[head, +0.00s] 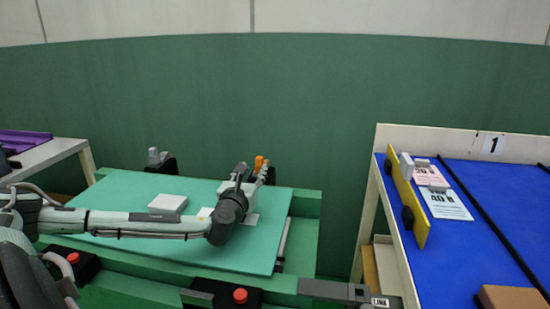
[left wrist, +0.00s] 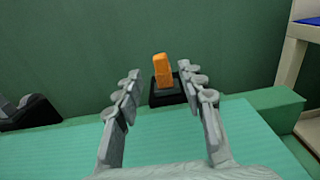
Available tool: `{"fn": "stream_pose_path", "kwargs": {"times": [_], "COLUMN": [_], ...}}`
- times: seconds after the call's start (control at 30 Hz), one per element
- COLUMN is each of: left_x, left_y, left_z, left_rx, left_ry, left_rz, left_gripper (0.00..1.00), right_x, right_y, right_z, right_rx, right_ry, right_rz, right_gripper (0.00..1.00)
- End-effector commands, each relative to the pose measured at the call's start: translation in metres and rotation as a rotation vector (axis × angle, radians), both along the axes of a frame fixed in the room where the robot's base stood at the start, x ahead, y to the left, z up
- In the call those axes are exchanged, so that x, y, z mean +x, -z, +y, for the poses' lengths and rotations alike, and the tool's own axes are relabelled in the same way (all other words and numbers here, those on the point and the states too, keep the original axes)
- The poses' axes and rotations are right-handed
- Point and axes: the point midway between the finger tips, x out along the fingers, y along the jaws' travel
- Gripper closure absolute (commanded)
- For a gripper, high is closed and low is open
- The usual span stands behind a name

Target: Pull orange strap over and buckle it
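A small orange piece (head: 259,162), the only orange strap part I can make out, stands at the far right edge of the teal board (head: 130,190). In the left wrist view the orange piece (left wrist: 162,70) stands upright on a black base (left wrist: 168,93). My left gripper (head: 258,174) reaches over the board toward it. In the left wrist view its fingers (left wrist: 160,85) are spread apart and empty, with the orange piece beyond and between them. No buckle can be told for sure. My right gripper is not in view.
A white block (head: 167,203) lies on the board. A grey and black clamp (head: 160,160) stands at its far edge. Red buttons (head: 240,296) sit at the near side. A blue-topped table (head: 480,215) stands right, a purple tray (head: 22,142) left.

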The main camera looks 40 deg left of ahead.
Motion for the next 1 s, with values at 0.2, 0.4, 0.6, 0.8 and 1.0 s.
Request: {"fn": "stream_pose_path", "kwargs": {"times": [0.2,0.4,0.6,0.8,1.0], "left_x": [0.012,0.041,0.063,0.069,0.068], "left_y": [0.000,-0.001,-0.001,0.000,0.000], "left_z": [0.008,0.023,0.035,0.038,0.038], "left_rx": [-0.001,-0.003,-0.001,0.000,0.000], "left_ry": [-0.003,-0.003,-0.002,0.000,0.000], "left_rz": [-0.003,-0.004,-0.002,0.000,0.000], "left_gripper": [0.60,0.60,0.60,0.60,0.64], "right_x": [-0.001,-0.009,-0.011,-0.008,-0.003], "right_y": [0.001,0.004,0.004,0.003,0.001], "right_z": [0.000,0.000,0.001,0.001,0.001], "right_rx": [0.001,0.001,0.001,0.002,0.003], "right_ry": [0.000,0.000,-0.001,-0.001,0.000], "right_rz": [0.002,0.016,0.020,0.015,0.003], "right_gripper": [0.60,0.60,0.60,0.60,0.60]}}
